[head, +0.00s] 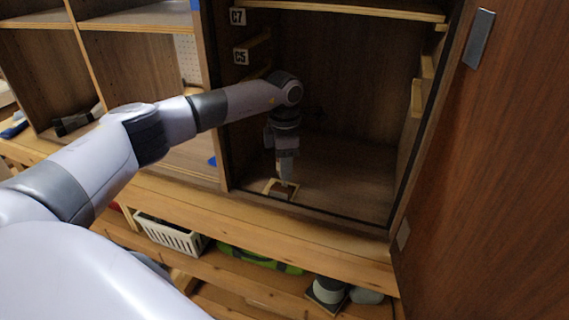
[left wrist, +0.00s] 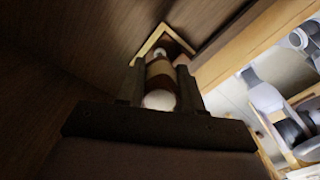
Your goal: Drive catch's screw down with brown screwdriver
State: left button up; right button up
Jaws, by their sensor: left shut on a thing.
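My left gripper (head: 285,180) points down inside the open cabinet, low near its front edge. In the left wrist view its fingers (left wrist: 160,92) are shut on the brown screwdriver (left wrist: 160,70), whose handle shows a brown band and a pale rounded end. The far end of the screwdriver points at a small piece with a light wooden border (left wrist: 165,38), which also shows on the cabinet floor in the head view (head: 270,187). I cannot make out the catch or its screw, nor whether the tip touches the screw. My right gripper is not in view.
The cabinet door (head: 500,170) stands open at the right, with a metal handle (head: 479,38). Cabinet walls and a shelf (head: 345,9) surround the arm. The cabinet floor (head: 345,180) right of the gripper is clear. A white basket (head: 172,236) sits below the bench.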

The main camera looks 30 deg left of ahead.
pick_arm(q)
notch_tip(320, 180, up, 5)
jog(key=n+p, duration=0.1)
jog(key=n, duration=0.5)
notch_tip(320, 180, up, 2)
jog(key=n, duration=0.3)
notch_tip(320, 180, down, 4)
jog(key=b, duration=0.3)
jog(key=shift+f+b, duration=0.15)
jog(key=shift+b, duration=0.25)
jog(key=shift+f, duration=0.8)
jog(key=shift+f+b, duration=0.15)
jog(key=shift+b, duration=0.15)
jog(key=shift+p, duration=0.3)
